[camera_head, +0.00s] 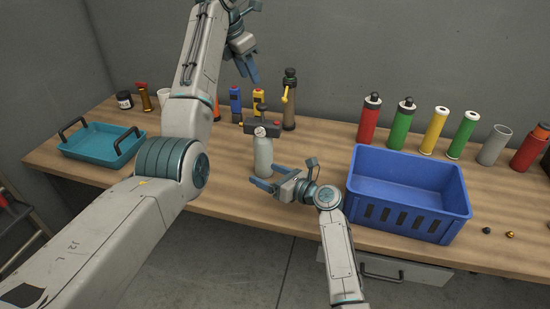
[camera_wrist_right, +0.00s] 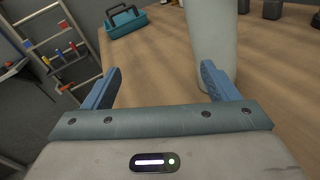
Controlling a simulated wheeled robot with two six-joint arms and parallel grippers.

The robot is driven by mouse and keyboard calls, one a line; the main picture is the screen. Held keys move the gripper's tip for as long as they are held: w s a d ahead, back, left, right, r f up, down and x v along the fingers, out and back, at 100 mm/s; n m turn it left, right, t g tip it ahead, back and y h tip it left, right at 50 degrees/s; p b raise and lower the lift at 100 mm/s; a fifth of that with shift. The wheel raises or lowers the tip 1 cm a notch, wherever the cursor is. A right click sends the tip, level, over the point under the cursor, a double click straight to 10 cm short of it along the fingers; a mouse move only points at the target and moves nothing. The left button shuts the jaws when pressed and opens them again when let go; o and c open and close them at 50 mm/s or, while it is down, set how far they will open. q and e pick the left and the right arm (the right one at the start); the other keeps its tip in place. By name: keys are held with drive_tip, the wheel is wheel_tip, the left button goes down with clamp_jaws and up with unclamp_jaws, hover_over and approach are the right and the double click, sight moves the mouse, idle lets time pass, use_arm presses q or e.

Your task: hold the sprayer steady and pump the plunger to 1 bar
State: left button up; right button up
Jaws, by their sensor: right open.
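A blue crate (camera_head: 407,216) stands right of my right arm. A teal tray (camera_head: 78,153) is at the bench's left. Behind the sprayer stand a bronze bottle (camera_head: 290,110) and blue and yellow items. Several coloured cylinders line the back right. Bare wood (camera_head: 318,145) lies between sprayer and crate.

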sight(270, 154)
drive_tip(key=w+t, duration=0.1)
drive_tip(key=w, duration=0.1)
drive_tip(key=w+d+t+h, duration=0.1)
drive_tip(key=w, duration=0.1)
drive_tip(key=w+d, duration=0.1)
drive_tip(key=w, duration=0.2)
drive_tip(key=shift+r+t, duration=0.35)
drive_tip(key=shift+t, duration=0.05)
drive_tip(key=shift+w+a, duration=0.15)
drive_tip(key=shift+w, duration=0.1)
drive_tip(key=shift+x, duration=3.45)
drive_tip(key=c, duration=1.3)
use_arm(q)
clamp_jaws()
use_arm(e)
drive_tip(key=shift+f, duration=0.1)
drive_tip(key=shift+c, duration=0.2)
